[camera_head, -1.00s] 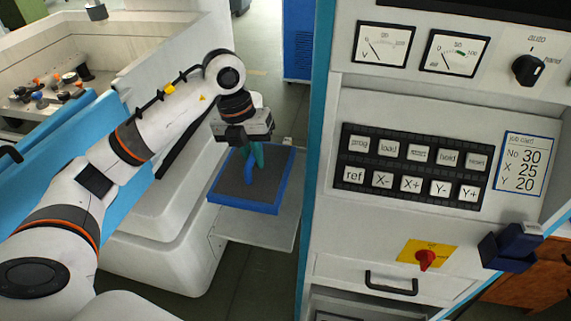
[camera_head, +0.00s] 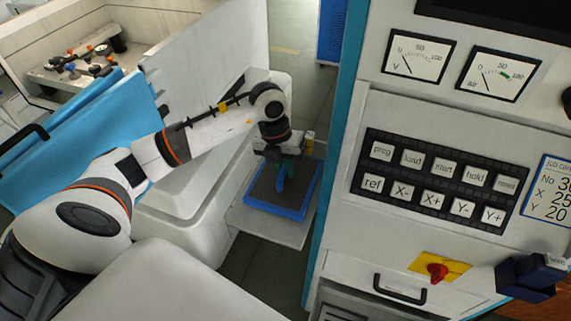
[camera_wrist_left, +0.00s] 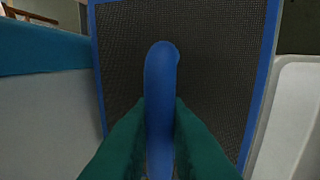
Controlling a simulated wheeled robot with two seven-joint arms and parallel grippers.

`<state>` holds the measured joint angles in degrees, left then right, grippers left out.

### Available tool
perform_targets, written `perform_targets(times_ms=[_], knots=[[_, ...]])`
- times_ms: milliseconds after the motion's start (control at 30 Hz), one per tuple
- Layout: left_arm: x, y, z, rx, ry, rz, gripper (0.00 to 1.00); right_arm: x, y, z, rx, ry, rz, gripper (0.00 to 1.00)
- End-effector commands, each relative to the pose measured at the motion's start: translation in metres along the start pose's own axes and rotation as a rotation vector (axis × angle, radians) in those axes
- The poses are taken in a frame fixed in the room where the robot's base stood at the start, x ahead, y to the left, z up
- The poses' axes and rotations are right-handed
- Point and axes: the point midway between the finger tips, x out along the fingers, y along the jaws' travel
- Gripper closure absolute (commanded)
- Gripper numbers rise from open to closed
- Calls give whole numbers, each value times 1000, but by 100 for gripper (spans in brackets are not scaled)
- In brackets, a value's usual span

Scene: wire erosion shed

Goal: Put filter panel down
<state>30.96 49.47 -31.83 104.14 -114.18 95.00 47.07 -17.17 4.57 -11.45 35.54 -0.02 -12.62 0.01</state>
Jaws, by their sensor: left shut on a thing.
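The filter panel (camera_head: 264,194) is a dark mesh square with a blue frame and a blue upright handle. My left gripper (camera_head: 286,172) is shut on that handle, with its green fingers on both sides of it. In the left wrist view the fingers (camera_wrist_left: 160,130) clasp the blue handle (camera_wrist_left: 160,75), and the mesh of the panel (camera_wrist_left: 215,60) lies behind. In the head view the panel is over a light grey shelf (camera_head: 250,223) beside the white machine base. I cannot tell whether its underside touches the shelf. My right gripper is not in view.
A tall control cabinet (camera_head: 350,215) with a blue edge stands close to the right of the panel. The white machine base (camera_head: 185,222) is close on the left. A small yellow item (camera_head: 309,142) is just behind the gripper. The shelf's front part is bare.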

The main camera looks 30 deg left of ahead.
Motion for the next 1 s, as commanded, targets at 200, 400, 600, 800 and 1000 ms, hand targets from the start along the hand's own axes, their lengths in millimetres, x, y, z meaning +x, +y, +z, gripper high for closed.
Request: perform_targets(times_ms=[200,400,600,800,1000], knots=[[1,0,-1,1,3,0,100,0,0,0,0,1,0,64],[3,-1,0,0,2,0,73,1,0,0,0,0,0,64],[3,-1,0,0,2,0,64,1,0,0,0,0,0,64],[-1,0,0,0,2,0,64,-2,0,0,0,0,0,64],[-27,-1,-2,2,9,-1,64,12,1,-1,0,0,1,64]])
